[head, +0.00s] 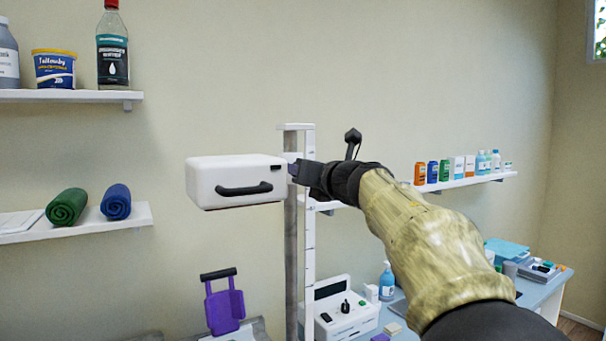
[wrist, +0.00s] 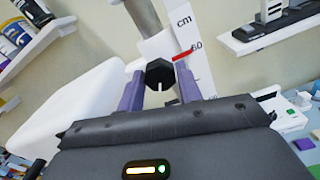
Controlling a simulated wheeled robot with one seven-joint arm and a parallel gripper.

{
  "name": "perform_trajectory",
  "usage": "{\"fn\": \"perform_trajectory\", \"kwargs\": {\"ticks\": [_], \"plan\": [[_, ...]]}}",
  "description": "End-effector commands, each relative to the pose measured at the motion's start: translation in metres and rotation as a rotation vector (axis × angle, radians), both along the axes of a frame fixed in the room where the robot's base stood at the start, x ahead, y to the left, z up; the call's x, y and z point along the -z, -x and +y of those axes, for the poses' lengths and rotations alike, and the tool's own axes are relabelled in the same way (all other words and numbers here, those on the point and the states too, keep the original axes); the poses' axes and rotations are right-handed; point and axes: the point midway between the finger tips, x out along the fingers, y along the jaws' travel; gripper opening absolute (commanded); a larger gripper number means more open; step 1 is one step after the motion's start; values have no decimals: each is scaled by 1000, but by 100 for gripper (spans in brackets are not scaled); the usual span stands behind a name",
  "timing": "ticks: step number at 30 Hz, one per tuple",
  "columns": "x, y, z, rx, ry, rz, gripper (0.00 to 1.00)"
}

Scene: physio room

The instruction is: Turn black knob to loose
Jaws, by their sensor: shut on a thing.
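The black knob (wrist: 159,72) is on the column side of a white box-shaped unit (head: 222,182). In the wrist view it sits between the two purple fingers of my gripper (wrist: 160,84), which is shut on it. A pale mark on the knob points down in the picture. In the head view my gripper (head: 296,171) reaches the unit's right end from the right and hides the knob. The white unit also fills the left of the wrist view (wrist: 75,105).
The unit has a black handle (head: 244,189) in front and hangs on a grey post (head: 291,250). Wall shelves (head: 70,96) hold bottles and rolled towels at left. A desk with a white device (head: 345,318) stands below my arm.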

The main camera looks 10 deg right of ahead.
Motion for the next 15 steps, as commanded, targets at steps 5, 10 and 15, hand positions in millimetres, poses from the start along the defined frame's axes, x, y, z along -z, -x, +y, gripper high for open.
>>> {"fn": "perform_trajectory", "kwargs": {"ticks": [5, 10, 15], "plan": [[0, 0, 1, -1, -1, 1, 13], [0, 0, 0, -1, -2, 0, 57], [0, 0, 0, 0, -2, 1, 57]]}}
